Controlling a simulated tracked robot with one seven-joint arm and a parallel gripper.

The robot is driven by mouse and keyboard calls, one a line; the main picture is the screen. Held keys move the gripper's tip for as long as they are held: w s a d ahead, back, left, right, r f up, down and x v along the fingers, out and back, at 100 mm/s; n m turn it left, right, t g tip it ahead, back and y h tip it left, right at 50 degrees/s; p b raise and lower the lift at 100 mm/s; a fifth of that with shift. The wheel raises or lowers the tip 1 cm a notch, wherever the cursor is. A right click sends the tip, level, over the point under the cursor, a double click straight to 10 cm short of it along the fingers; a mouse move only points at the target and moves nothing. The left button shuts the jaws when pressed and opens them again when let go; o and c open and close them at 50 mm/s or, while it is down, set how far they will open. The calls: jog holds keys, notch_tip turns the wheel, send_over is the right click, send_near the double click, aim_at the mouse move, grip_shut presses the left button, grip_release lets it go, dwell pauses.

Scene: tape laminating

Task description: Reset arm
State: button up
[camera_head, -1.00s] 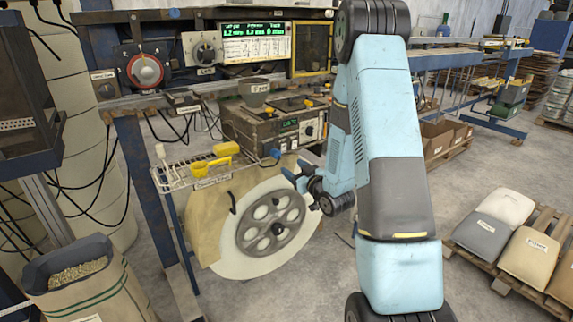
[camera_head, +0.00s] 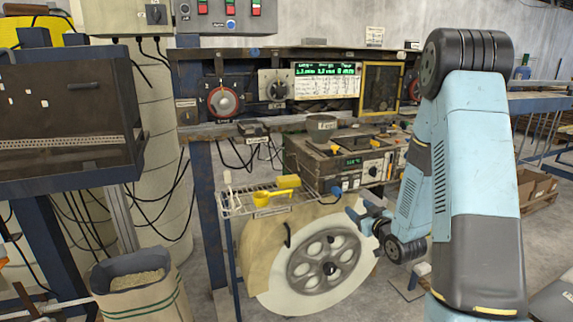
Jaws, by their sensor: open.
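My arm (camera_head: 480,190) stands at the right of the view, light blue with black joints. It folds over so that my gripper (camera_head: 362,212) hangs low, left of the arm. My gripper is open, small in the picture, and seems empty. It is near the upper right edge of the big tape reel (camera_head: 300,292). I cannot tell whether it touches the reel. The reel has a grey spoked hub (camera_head: 326,262).
A blue-framed machine carries a red-knobbed dial (camera_head: 222,101), a green display (camera_head: 325,69) and a control box (camera_head: 355,160). A wire shelf (camera_head: 235,205) holds yellow scoops. A sack of pellets (camera_head: 138,285) stands at the lower left. A dark cabinet (camera_head: 65,110) is at the left.

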jog(key=s+r+m+g+h, duration=0.3)
jog(key=s+r+g+h, duration=0.35)
jog(key=r, duration=0.85)
jog(key=s+a+r+g, duration=0.1)
jog(key=s+r, duration=0.1)
jog(key=s, duration=0.7)
jog(key=s+a+r+m+g+y, duration=0.1)
jog(key=s+a+r+g, duration=0.1)
jog(key=s, duration=0.7)
jog(key=s+a+r+m+g+y, duration=0.1)
jog(key=s+r, duration=0.2)
jog(key=s, duration=0.6)
jog(key=shift+s+a, duration=0.3)
jog(key=shift+s, duration=0.05)
jog(key=shift+g, duration=0.25)
